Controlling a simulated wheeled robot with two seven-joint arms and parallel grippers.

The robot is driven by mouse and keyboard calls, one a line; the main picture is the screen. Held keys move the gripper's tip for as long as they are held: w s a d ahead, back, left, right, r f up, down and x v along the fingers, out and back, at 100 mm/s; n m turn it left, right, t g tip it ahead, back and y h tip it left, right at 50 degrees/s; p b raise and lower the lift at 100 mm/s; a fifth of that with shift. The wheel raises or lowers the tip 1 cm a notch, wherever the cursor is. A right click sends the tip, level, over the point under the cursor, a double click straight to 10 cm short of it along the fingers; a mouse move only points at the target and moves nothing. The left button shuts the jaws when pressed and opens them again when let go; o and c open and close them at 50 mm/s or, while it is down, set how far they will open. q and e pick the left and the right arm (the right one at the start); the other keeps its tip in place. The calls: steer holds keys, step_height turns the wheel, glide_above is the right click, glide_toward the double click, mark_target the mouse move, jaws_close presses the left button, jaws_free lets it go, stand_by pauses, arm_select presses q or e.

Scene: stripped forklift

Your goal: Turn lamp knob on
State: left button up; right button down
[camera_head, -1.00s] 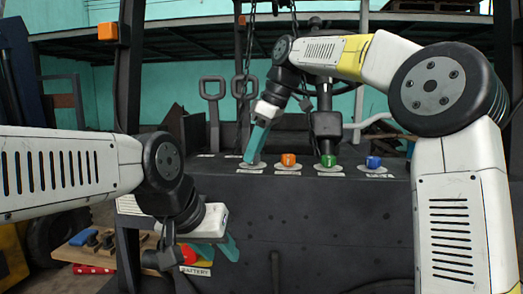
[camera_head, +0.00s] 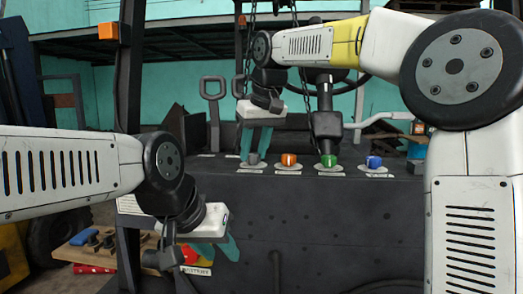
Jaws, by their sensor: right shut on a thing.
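On the dark panel stand a grey knob (camera_head: 254,160), an orange knob (camera_head: 288,160), a green knob (camera_head: 328,161) and a blue knob (camera_head: 373,162), each on a pale round base. Their labels are too small to read, so I cannot tell which is the lamp knob. My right gripper (camera_head: 255,155) points down, its teal fingers shut on the grey knob, one on each side of it. My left gripper (camera_head: 222,251) hangs low in front of the panel, away from these knobs. Its finger gap is unclear.
A red knob (camera_head: 189,254) with a battery label (camera_head: 197,271) sits beside my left gripper. A wooden board (camera_head: 80,254) with blue and black parts is at the lower left. A black column (camera_head: 326,130) rises behind the green knob. Levers (camera_head: 213,110) stand behind the panel.

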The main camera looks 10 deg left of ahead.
steer(key=shift+m+t+h, duration=0.3)
steer(key=shift+m+h, duration=0.2)
steer(key=shift+m, duration=1)
steer(key=c, duration=1)
jaws_free()
steer(key=shift+o, duration=0.2)
steer(key=shift+r, duration=0.1)
steer(key=a+v, duration=0.1)
steer(key=v, duration=0.6)
steer(key=shift+s+d+r, duration=0.2)
steer(key=shift+d+r, duration=0.1)
steer(key=shift+d, duration=0.1)
